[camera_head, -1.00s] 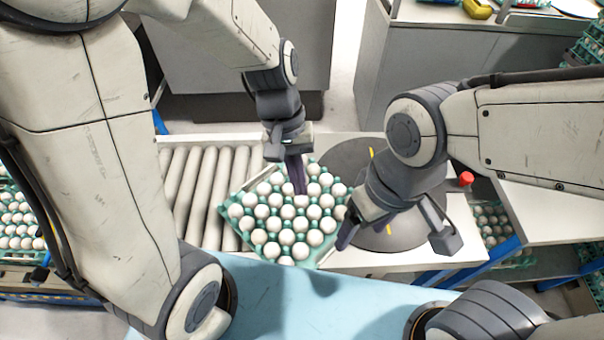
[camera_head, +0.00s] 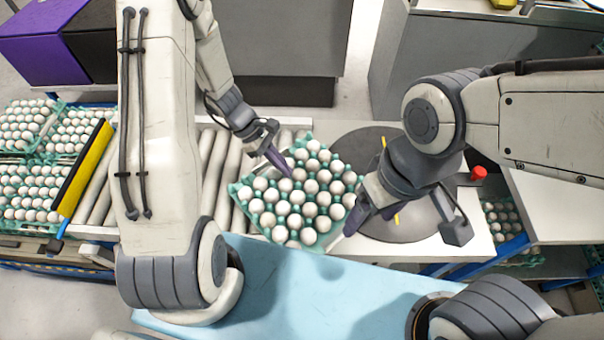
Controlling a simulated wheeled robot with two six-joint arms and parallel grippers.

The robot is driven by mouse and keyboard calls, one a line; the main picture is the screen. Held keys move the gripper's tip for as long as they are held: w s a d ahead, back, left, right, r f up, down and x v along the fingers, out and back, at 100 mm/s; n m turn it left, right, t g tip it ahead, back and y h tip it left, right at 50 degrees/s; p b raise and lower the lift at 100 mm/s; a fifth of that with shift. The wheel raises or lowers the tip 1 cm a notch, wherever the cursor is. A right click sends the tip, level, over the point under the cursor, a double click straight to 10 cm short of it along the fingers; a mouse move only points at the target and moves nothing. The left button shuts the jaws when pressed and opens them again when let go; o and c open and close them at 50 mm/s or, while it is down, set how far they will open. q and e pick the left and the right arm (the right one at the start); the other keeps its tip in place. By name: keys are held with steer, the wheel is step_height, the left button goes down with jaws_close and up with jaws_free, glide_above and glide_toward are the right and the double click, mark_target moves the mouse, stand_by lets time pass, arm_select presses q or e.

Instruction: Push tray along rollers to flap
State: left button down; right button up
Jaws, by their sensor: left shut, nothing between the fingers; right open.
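A green tray (camera_head: 243,203) full of white eggs sits skewed at the right end of the grey rollers (camera_head: 213,165), partly over the white surface beside them. My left gripper (camera_head: 285,170) is shut and empty, with its fingertips at or just above the tray's upper left part; I cannot tell whether it touches. My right gripper (camera_head: 405,232) is open, and one finger is close to the tray's right corner. A yellow and black flap (camera_head: 83,168) stands at the left end of the rollers. My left arm hides the middle of the rollers.
More egg trays (camera_head: 62,152) lie left of the flap. A grey round plate (camera_head: 352,160) lies right of the tray, with a red button (camera_head: 479,172) beyond it. A light blue surface (camera_head: 285,285) is in front.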

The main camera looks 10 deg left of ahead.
mark_target(308, 185)
arm_select(q)
steer(key=d, duration=0.2)
steer(key=s+d, duration=0.1)
steer(key=d, duration=0.2)
steer(key=shift+d+p, duration=0.15)
steer(key=shift+p, duration=0.15)
steer(key=shift+f, duration=0.75)
steer(key=shift+f+b, duration=0.1)
steer(key=shift+b, duration=0.25)
steer(key=shift+s, duration=0.1)
